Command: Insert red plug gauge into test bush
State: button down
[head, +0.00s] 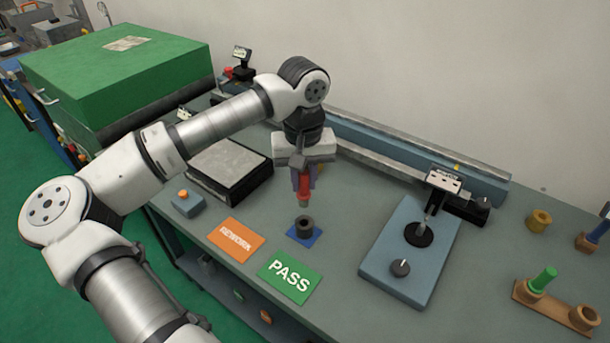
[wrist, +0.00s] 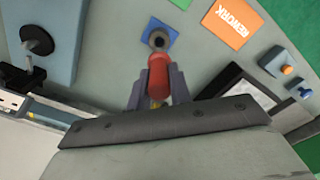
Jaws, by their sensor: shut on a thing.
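My gripper (head: 304,179) is shut on the red plug gauge (head: 304,192) and holds it upright in the air. The gauge (wrist: 158,71) also shows between the fingers in the wrist view, with a bit of yellow behind it. The dark test bush (head: 305,226) stands on a blue pad (head: 291,237) just below the gauge. The gauge's lower end is above the bush and apart from it in the head view. In the wrist view the bush (wrist: 158,40) lies just beyond the gauge's tip.
An orange REWORK card (head: 236,240) and a green PASS card (head: 290,276) lie near the bush. A blue indicator stand (head: 381,271) is to the right. A dark surface plate (head: 232,170) is at left. A wooden rack (head: 530,297) holds a green gauge (head: 544,279).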

aim_at(304, 199)
jog(key=shift+f+b, duration=0.1)
jog(key=shift+b, duration=0.3)
notch_tip(304, 199, down, 5)
jog(key=b, duration=0.4)
jog(key=shift+b, duration=0.35)
jog(key=shift+f+b, duration=0.7)
jog(key=shift+b, duration=0.65)
dwell(1.7)
jog(key=shift+r, duration=0.2)
dwell(0.9)
jog(key=shift+r+p, duration=1.55)
jog(key=shift+r, duration=1.05)
